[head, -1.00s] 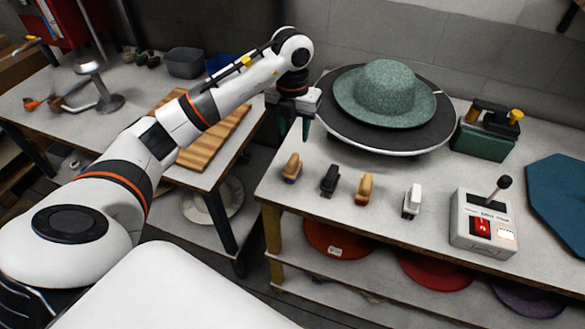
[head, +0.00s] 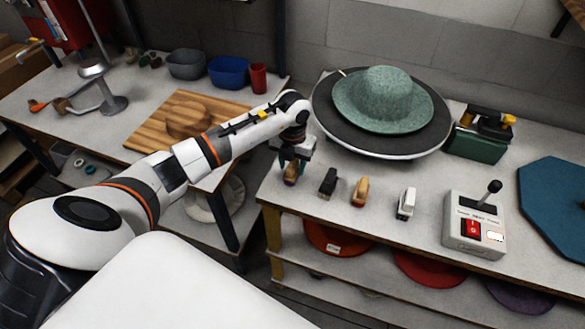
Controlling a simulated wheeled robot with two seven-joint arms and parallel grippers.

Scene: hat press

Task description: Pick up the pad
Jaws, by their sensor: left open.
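A row of small handled blocks stands near the left front of the press table. They are a tan one with a dark purplish base (head: 290,176), a black one (head: 328,183), a tan one with a reddish base (head: 361,191) and a white one (head: 406,204). Which one is the pad I cannot tell by looks. My left gripper (head: 291,174) is open, pointing down over the leftmost block, with its fingers around or beside it. The gripper partly hides that block, and contact cannot be told. My right gripper is not in view.
A green felt hat (head: 384,98) lies on a round dark turntable (head: 335,112) just behind the row. A control box with a lever (head: 474,224), a green-based device (head: 477,144) and a blue octagonal mat (head: 555,205) are to the right. A wooden board (head: 160,140) lies on the left table.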

